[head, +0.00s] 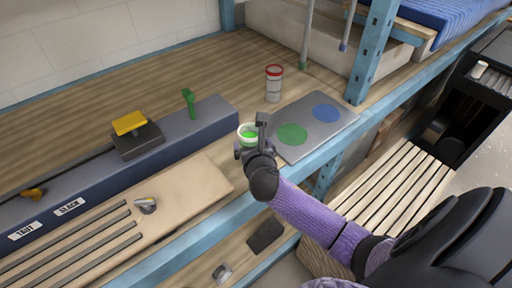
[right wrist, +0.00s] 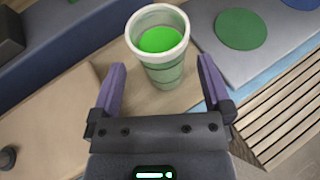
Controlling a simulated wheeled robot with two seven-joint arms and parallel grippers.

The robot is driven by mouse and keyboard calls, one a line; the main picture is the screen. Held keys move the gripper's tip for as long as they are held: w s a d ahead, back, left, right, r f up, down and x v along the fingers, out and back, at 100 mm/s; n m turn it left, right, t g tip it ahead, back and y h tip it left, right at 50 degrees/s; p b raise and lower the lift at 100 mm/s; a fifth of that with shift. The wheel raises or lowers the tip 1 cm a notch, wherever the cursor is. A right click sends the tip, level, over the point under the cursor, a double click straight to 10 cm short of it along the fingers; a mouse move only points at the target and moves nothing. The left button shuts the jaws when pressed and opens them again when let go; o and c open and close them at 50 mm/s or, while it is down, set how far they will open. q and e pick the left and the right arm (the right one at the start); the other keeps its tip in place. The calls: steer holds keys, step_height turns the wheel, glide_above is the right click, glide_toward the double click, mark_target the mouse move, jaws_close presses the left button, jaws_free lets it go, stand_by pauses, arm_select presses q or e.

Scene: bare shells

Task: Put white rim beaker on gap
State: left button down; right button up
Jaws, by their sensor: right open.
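The white rim beaker (head: 248,128) stands upright on the wooden bench, left of a grey plate. It has a white rim and green inside. In the right wrist view the beaker (right wrist: 160,50) stands ahead of my right gripper (right wrist: 162,64), its lower part between the open fingers in the picture; I cannot tell whether they touch it. In the head view my right gripper (head: 251,137) partly covers it. The grey plate (head: 312,113) bears a green disc (head: 292,134) and a blue disc (head: 327,113), with a bare gap between them. My left gripper is not in view.
A red-rimmed beaker (head: 273,86) stands behind the plate. A blue-grey beam (head: 90,193) with a yellow-topped block (head: 130,124) and green lever (head: 189,101) lies left. A blue post (head: 374,50) rises right of the plate. The bench's blue front edge (head: 335,145) is close.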

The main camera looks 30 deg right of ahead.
steer(key=p+v, duration=0.1)
steer(key=v, duration=0.5)
steer(key=shift+s+a, duration=0.1)
steer(key=shift+s, duration=0.05)
